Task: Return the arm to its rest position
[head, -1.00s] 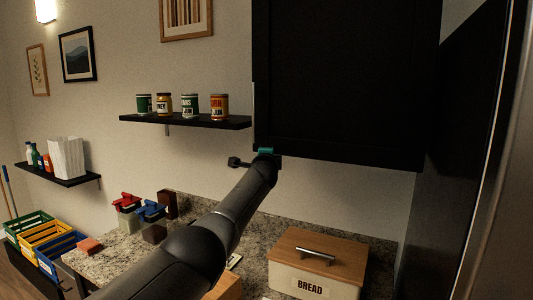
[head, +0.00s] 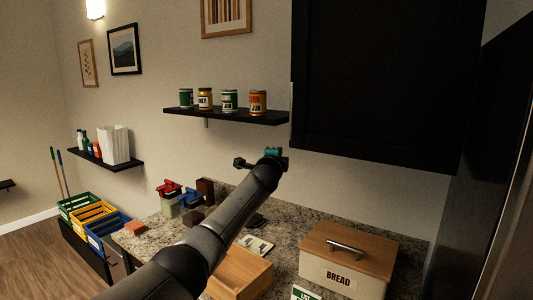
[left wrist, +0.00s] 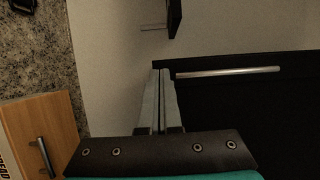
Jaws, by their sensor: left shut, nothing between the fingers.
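My left arm reaches up from the bottom of the head view, over the counter. Its teal-banded wrist (head: 273,153) is just left of the lower left corner of the black wall cabinet (head: 385,80). The fingers are mostly hidden behind the wrist there. In the left wrist view my left gripper (left wrist: 160,75) has its two fingers together, empty. Past them are the cabinet's dark door (left wrist: 260,110) and its metal bar handle (left wrist: 228,72); I cannot tell the distance. My right gripper is in neither view.
A shelf (head: 225,115) with cans and jars is above left of the wrist. A bread box (head: 345,260), an open wooden box (head: 238,274) and red- and blue-topped containers (head: 168,198) stand on the granite counter. Coloured crates (head: 95,215) are at the left.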

